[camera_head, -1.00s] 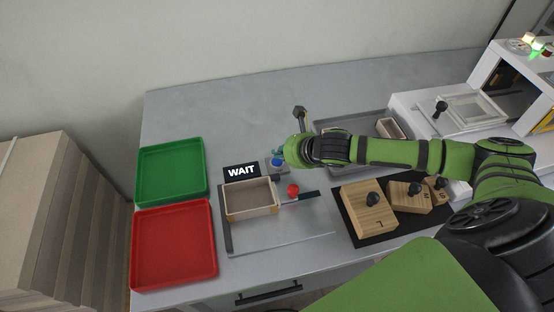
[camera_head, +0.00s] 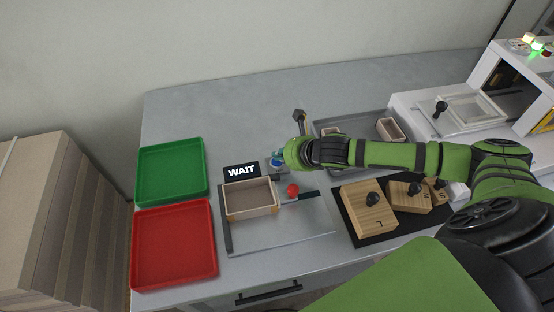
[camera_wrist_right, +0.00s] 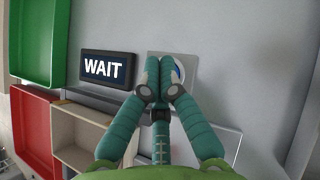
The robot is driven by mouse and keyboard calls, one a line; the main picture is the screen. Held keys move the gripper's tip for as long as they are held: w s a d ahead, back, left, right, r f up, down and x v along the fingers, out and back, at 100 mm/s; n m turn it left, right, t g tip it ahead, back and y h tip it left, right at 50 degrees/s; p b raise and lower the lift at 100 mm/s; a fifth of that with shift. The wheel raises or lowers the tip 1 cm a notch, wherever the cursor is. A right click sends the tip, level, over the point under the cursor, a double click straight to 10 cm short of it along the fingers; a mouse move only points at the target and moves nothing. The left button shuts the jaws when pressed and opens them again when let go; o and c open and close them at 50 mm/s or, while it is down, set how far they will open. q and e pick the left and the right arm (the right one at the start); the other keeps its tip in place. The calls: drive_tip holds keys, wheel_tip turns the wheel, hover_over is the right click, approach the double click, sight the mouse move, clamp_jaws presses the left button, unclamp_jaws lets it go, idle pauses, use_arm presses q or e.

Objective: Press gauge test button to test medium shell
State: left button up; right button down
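The gauge test button is a blue round button (camera_wrist_right: 179,70) on a light square plate, partly hidden behind my fingers in the right wrist view. My right gripper (camera_head: 276,162) is shut and empty, its teal fingertips (camera_wrist_right: 159,62) together over the button plate. I cannot tell whether they touch the button. The shell, an open beige box (camera_head: 250,212), sits in the gauge fixture (camera_head: 285,236) left of and in front of the gripper. The display (camera_head: 241,171) behind it reads WAIT. My left gripper is not in view.
A green tray (camera_head: 171,146) and a red tray (camera_head: 214,252) stand at left. A red knob (camera_head: 292,189) is beside the shell. Wooden blocks with black knobs (camera_head: 366,222) lie on a black mat at right. A grey tray (camera_head: 372,116) with small boxes is behind my arm.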

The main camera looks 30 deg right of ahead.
sight(280, 162)
drive_tip(key=shift+f, duration=0.35)
idle(0.4)
drive_tip(key=shift+r+p, duration=0.85)
drive_tip(key=shift+p, duration=0.2)
wheel_tip(280, 162, up, 5)
drive_tip(key=p, duration=0.6)
drive_tip(key=shift+r, duration=0.1)
idle(0.4)
